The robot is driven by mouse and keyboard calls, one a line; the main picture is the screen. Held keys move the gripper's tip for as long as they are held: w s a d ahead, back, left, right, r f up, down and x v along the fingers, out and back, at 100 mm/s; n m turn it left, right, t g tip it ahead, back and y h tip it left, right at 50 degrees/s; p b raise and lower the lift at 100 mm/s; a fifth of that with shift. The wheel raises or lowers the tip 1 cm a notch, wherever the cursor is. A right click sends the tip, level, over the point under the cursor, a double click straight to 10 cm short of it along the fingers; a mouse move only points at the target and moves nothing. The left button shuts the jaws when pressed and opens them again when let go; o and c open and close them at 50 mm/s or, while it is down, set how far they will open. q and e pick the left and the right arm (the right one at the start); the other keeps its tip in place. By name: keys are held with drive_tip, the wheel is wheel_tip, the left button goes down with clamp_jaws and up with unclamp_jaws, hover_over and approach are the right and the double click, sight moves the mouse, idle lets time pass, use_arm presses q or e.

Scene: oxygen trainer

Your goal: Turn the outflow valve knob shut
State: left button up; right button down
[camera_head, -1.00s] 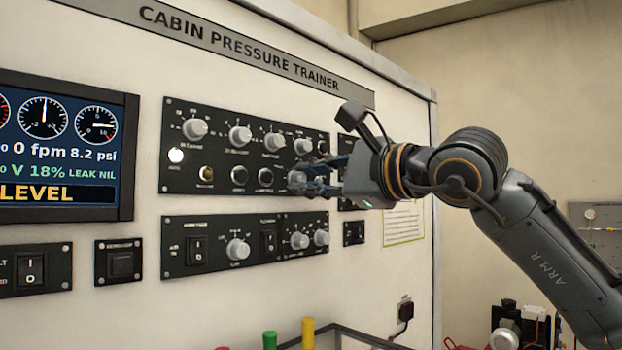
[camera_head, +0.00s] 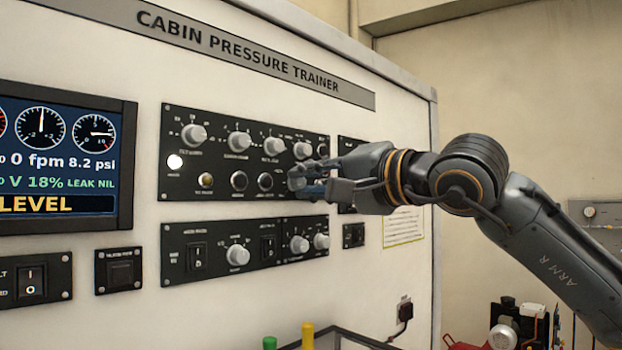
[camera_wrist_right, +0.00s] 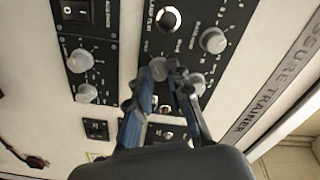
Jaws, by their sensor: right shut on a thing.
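The knob in my right gripper is a grey round knob (camera_head: 295,181) at the right end of the upper control panel's lower row. I take it for the outflow valve knob; its label cannot be read. My right gripper (camera_head: 310,181) reaches in from the right and is shut on it. In the right wrist view the knob (camera_wrist_right: 157,68) sits between the fingertips of the gripper (camera_wrist_right: 167,70), partly hidden by them. The display (camera_head: 62,155) reads "V 18%", "8.2 psi" and "LEVEL". My left gripper is not in view.
Other grey knobs stand close by, such as one just above (camera_head: 302,150) and one on the lower panel (camera_head: 299,244). A narrow dark panel (camera_head: 352,145) lies behind my gripper.

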drive_tip(key=shift+f+n, duration=0.15)
drive_tip(key=shift+n, duration=0.85)
drive_tip(key=c, duration=1.2)
unclamp_jaws()
drive_tip(key=shift+s+d, duration=0.1)
drive_tip(key=v, duration=1.1)
drive_tip(key=shift+s+d, duration=0.25)
